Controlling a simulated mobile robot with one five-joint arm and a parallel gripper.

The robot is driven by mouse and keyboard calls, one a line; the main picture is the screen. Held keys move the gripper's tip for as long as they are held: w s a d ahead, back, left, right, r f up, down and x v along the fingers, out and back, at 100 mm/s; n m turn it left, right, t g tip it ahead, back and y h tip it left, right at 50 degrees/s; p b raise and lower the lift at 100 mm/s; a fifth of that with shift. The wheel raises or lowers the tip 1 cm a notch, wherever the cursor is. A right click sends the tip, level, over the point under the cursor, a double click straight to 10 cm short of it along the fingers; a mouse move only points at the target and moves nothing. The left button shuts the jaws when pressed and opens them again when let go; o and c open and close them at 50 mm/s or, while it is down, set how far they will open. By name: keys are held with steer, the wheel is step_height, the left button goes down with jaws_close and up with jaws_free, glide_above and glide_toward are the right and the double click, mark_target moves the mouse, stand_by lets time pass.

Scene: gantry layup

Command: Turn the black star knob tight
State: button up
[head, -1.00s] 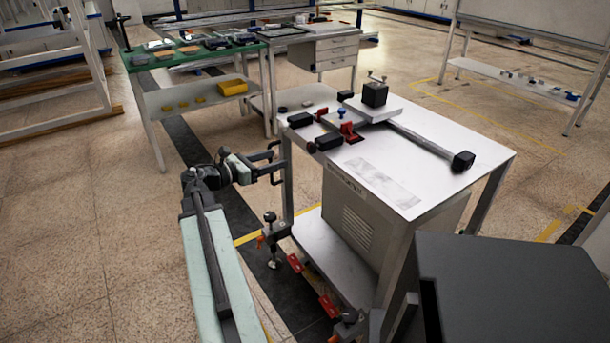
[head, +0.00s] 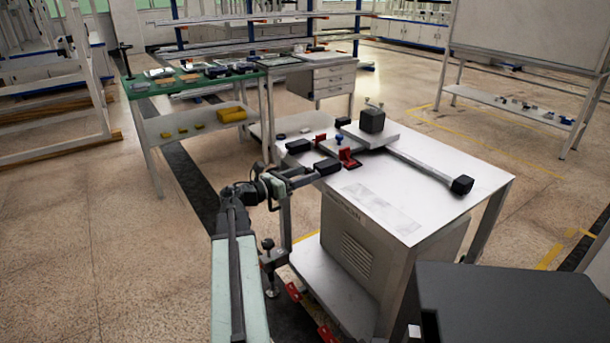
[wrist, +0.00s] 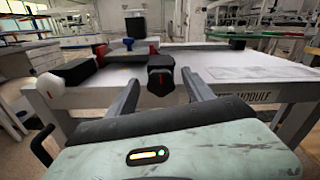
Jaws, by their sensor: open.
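My gripper (wrist: 160,82) is open, one finger on each side of the knob in the picture. I cannot tell whether the fingertips reach around it; no contact shows. In the head view my gripper (head: 308,175) is at the table's left edge, and I cannot make out the knob there.
The white table (head: 430,212) carries a plate with a black block (head: 372,120), a long bar (head: 425,167), red clamps (head: 349,158) and a blue knob (head: 339,140). A dark grey box (head: 510,300) stands at the lower right. Open floor lies left.

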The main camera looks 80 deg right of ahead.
steer(key=c, duration=1.2)
steer(key=shift+d, duration=0.2)
jaws_close()
steer(key=shift+a, duration=0.15)
